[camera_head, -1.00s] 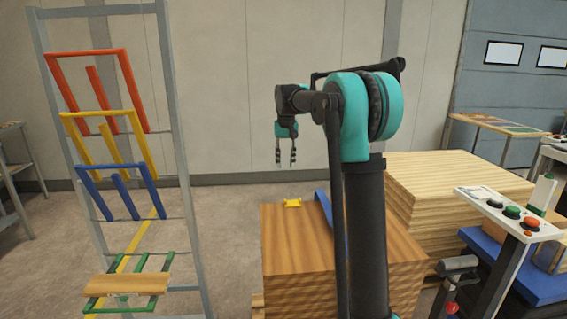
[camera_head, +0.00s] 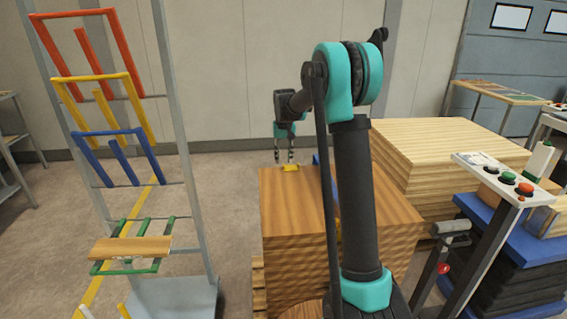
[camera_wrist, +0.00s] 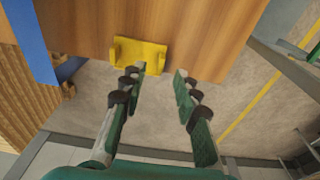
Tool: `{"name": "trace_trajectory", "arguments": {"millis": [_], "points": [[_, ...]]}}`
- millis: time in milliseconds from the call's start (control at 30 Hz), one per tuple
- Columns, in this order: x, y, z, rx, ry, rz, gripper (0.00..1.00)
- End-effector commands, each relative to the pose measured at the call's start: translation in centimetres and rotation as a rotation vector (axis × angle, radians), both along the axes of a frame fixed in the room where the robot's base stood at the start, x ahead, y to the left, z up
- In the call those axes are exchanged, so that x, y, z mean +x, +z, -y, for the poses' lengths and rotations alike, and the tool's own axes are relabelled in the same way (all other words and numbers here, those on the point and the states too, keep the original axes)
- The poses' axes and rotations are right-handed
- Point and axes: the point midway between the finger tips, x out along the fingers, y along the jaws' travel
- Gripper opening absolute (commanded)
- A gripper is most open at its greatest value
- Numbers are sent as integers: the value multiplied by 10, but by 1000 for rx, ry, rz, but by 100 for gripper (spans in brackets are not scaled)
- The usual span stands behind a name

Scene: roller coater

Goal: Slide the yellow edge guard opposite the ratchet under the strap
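The yellow edge guard (camera_head: 290,168) lies at the far edge of the top of the wooden board stack (camera_head: 285,205). It also shows in the wrist view (camera_wrist: 138,54), at the edge of the wood. My gripper (camera_head: 284,160) points down at that far edge. In the wrist view my gripper (camera_wrist: 157,82) is open, its fingers apart, with the guard just beyond the fingertips and nothing between them. The blue strap (camera_wrist: 35,40) runs over the wood to the left of the guard in the wrist view, apart from it. In the head view my arm hides most of the strap. The ratchet cannot be made out.
A rack (camera_head: 178,130) with coloured frames stands left of the stack. A paler board stack (camera_head: 450,150) stands to the right, with a button panel (camera_head: 507,178) in front of it. Open floor lies between the rack and the wooden stack.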

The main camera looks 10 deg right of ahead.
Motion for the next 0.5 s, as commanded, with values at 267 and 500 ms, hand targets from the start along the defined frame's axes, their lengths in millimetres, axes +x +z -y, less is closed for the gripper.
{"name": "trace_trajectory", "arguments": {"millis": [267,500], "points": [[3,-25,0,0,0,0,31],[3,-27,0,0,0,0,31]]}}
